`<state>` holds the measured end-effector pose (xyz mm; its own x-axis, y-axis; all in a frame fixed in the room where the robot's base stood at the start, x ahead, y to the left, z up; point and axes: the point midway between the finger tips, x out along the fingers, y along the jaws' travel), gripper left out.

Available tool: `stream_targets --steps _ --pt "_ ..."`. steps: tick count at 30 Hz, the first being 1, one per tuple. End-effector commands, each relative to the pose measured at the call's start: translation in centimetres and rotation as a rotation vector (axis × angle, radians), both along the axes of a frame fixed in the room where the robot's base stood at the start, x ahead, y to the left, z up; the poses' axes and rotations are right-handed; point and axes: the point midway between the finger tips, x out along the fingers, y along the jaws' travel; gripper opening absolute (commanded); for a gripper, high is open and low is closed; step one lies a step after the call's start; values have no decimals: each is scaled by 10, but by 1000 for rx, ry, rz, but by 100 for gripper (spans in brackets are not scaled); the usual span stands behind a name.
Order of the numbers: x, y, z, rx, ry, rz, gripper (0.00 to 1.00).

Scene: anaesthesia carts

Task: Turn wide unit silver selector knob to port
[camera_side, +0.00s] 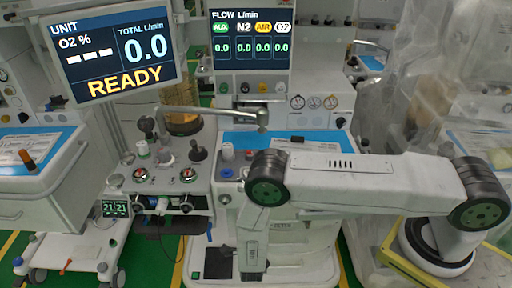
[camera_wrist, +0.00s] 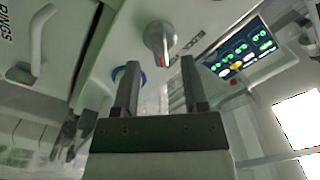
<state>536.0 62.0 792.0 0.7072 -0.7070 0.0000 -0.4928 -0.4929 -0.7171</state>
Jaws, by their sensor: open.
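The silver selector knob (camera_wrist: 159,42) sits on a pale panel at the top middle of the wrist view. It is rounded, with a red mark on its lower part. My gripper (camera_wrist: 159,64) is open, with its two dark fingers apart. The knob appears between and beyond the fingertips, with no visible contact. In the side view, my arm comes from the right and bends down in front of the wide unit (camera_side: 312,262). The fingertips cannot be made out there, and I cannot pick out the knob with certainty. The knob's port labels are not readable.
A blue ring or knob (camera_wrist: 120,74) lies close beside the left finger. A lit flow display (camera_wrist: 238,47) is to the right; it also shows in the side view (camera_side: 251,40). A unit with a READY screen (camera_side: 115,52) stands left. A swing arm (camera_side: 215,111) crosses above the blue worktop.

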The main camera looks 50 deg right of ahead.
Motion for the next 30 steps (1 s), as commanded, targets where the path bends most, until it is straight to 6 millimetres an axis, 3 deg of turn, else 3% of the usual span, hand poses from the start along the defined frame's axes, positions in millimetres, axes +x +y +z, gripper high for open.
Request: stream_targets --steps 15,30 --pt "-36 37 0 0 -1 2 56" --pt "-36 39 1 6 4 3 56"
